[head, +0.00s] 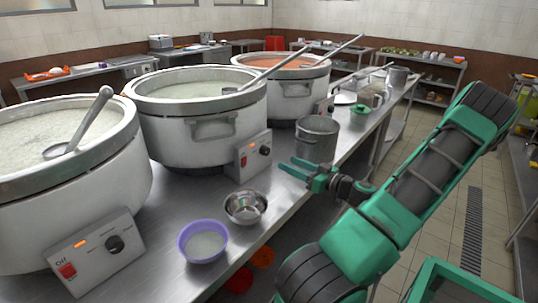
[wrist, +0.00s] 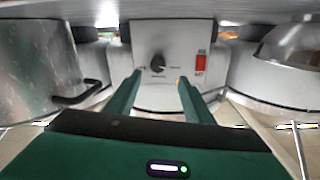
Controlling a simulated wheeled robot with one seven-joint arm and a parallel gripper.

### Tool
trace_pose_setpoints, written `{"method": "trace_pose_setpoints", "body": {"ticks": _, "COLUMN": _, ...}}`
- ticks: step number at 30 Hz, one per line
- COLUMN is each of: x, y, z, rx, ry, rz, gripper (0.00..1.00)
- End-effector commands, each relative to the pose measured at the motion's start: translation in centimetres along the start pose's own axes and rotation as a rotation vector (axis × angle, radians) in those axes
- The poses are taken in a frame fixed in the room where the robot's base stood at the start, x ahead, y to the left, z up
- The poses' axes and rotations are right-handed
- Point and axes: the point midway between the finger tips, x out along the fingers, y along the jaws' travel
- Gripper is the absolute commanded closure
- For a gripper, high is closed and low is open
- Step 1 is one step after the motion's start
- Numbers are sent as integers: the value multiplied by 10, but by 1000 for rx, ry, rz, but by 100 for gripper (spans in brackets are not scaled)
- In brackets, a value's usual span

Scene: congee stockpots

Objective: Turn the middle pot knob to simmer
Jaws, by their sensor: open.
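The middle pot (head: 190,125) is a large white stockpot of pale congee with a ladle in it. Its grey control box (head: 242,163) at the front carries a dark round knob (head: 265,150) and a red switch (head: 243,161). My green gripper (head: 289,165) is open and empty, a short way in front of the box and apart from the knob. In the wrist view, the knob (wrist: 157,62) lies between the two finger lines, ahead of the tips (wrist: 160,78). The red switch (wrist: 201,62) is right of it. The knob's small labels are unreadable.
A metal pot (head: 316,140) stands close behind my gripper. A steel bowl (head: 245,207) and a purple bowl (head: 203,243) are on the counter nearer me. A left pot (head: 75,180) and a far pot with orange contents (head: 290,90) flank the middle one.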

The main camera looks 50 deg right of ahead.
Motion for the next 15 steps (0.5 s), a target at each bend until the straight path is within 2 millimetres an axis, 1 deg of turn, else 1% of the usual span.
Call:
{"method": "trace_pose_setpoints", "body": {"ticks": 2, "x": 0, "y": 2, "z": -1, "rx": -5, "ry": 14, "rz": 10, "gripper": 53}}
{"method": "trace_pose_setpoints", "body": {"ticks": 5, "x": 7, "y": 4, "z": -2, "rx": -8, "ry": 16, "rz": 13, "gripper": 53}}
{"method": "trace_pose_setpoints", "body": {"ticks": 8, "x": 21, "y": 3, "z": -2, "rx": -9, "ry": 17, "rz": 11, "gripper": 53}}
{"method": "trace_pose_setpoints", "body": {"ticks": 15, "x": 64, "y": 4, "z": -3, "rx": -8, "ry": 15, "rz": 11, "gripper": 53}}
